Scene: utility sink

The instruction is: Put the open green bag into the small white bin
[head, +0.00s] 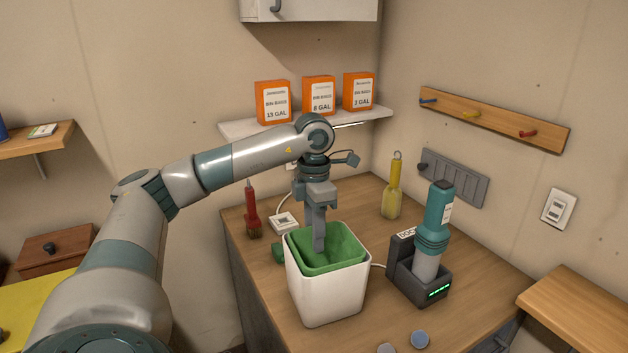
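The small white bin (327,297) stands upright on the wooden counter. The open green bag (345,247) is inside its mouth, with green showing around the inner walls and near the rim. A small green piece (278,252) shows beside the bin's left edge; I cannot tell if it is part of the bag. My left gripper (318,245) points down, its fingertips inside the bin's mouth at the bag. The fingers overlap from this angle, so I cannot tell whether they grip the bag. My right gripper is not in view.
A teal handheld tool (434,220) stands in a dark dock (404,270) right of the bin. A yellow bottle (392,195) and a red-handled brush (251,210) stand behind. Orange bag boxes (319,95) sit on the shelf (240,128) above. Round caps (419,339) lie in front.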

